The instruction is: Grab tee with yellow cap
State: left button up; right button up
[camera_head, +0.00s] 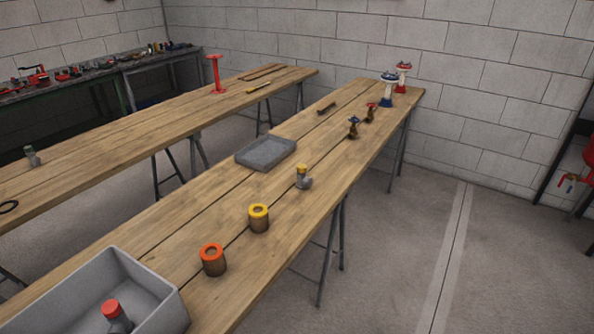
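A small grey fitting with a yellow cap (303,178) stands on the wooden table (185,212), near its right edge and just right of the flat grey tray; it looks like the tee with the yellow cap. A grey fitting with a red cap (118,319) stands inside the grey bin at the bottom left. Neither of my grippers is in view.
A brown cylinder with a yellow ring (258,218) and one with an orange ring (212,260) stand nearer on the table. The grey bin (158,291) and flat grey tray (266,154) are also there. A second wooden table (110,143) stands behind.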

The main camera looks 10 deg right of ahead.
aim_at(303, 181)
jog(key=i+l+u, duration=0.15)
jog(key=i+l, duration=0.2)
jog(key=i, duration=0.25)
jog(key=i+l+u, duration=0.15)
jog(key=i+l, duration=0.25)
jog(key=i, duration=0.15)
